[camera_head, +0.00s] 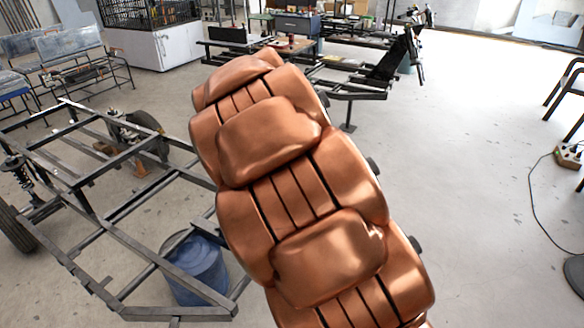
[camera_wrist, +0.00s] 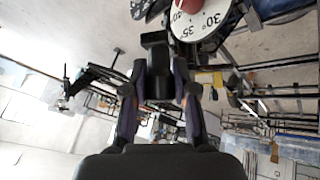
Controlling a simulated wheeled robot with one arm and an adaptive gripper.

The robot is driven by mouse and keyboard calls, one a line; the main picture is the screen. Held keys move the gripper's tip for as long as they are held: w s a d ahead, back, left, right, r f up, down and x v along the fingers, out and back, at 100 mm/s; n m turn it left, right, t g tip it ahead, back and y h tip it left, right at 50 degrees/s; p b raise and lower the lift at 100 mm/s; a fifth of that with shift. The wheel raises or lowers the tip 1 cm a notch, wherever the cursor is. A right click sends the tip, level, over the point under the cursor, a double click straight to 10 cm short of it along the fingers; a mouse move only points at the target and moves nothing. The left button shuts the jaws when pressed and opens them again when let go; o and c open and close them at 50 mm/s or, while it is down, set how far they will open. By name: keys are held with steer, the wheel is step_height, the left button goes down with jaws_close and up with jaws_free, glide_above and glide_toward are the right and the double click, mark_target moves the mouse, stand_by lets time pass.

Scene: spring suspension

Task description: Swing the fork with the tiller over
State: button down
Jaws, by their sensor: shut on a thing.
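In the wrist view, my gripper (camera_wrist: 164,76) has its two dark fingers closed on a black block-like grip (camera_wrist: 156,42), which I take for the tiller. The grip stands between the fingertips and sticks out past them. A white round dial (camera_wrist: 205,26) with degree marks, 30, 35 and 40 readable, is just beyond and to the right, with a red part on it cut off by the top edge. I cannot make out the fork clearly. My gripper does not show in the head view, where my copper-coloured arm covers the middle.
In the head view, a dark metal frame (camera_head: 120,238) with wheels and springs stands at left, with a blue barrel (camera_head: 195,268) by it. Benches (camera_head: 72,57) and a white cabinet (camera_head: 165,45) are behind. Dark racks (camera_head: 345,88) stand at the back. The floor at right is largely clear.

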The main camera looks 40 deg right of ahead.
steer(key=shift+a, duration=0.1)
stand_by(0.4)
steer(key=c, duration=0.9)
jaws_free()
steer(key=v, duration=1.2)
steer(key=shift+s, duration=0.1)
